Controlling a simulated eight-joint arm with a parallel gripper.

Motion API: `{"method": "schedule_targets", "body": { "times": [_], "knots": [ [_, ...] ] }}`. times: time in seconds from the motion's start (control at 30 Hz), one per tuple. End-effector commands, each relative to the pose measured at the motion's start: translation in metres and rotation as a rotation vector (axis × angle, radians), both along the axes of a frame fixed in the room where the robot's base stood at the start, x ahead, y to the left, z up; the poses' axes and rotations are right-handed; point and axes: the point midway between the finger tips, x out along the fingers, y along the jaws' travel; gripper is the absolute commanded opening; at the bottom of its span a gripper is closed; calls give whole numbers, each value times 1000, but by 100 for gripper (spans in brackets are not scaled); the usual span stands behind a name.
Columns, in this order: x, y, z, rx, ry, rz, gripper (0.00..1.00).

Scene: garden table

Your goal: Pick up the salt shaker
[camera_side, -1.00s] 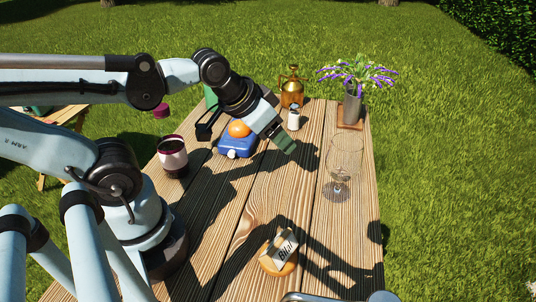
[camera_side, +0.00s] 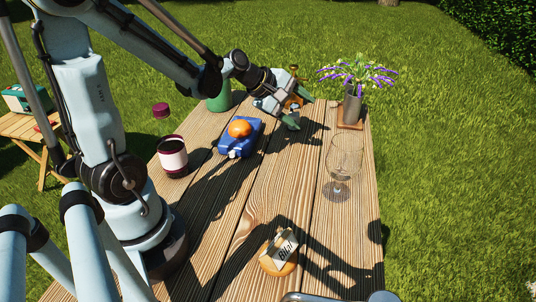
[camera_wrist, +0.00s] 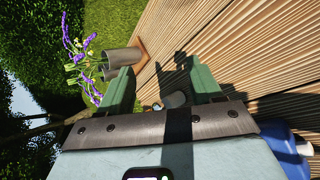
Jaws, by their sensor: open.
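The salt shaker (camera_side: 294,116), small and pale, stands at the far end of the wooden table, mostly hidden by my gripper (camera_side: 298,108). Its grey round top (camera_wrist: 175,100) shows low between the fingers in the wrist view. My gripper (camera_wrist: 162,82) is open, its two green fingers apart, one on either side of the shaker in the picture. I cannot tell whether either finger touches it.
A flower vase (camera_side: 352,107) stands to the right.

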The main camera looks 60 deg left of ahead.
Motion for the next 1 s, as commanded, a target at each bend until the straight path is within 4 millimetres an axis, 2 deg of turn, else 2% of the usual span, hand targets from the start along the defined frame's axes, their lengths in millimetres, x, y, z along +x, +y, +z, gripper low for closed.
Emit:
{"method": "schedule_targets", "body": {
  "times": [0.03,0.1,0.3,0.5,0.73,1.0],
  "knots": [
    [8,15,-5,-100,-5,90,65],
    [16,31,-12,-249,-14,209,65],
    [28,79,-33,-661,-45,502,65],
    [28,110,-47,-942,-70,667,65],
    [30,120,-54,-1056,-79,725,65],
    [55,116,-64,-1055,-77,723,65]
  ]
}}
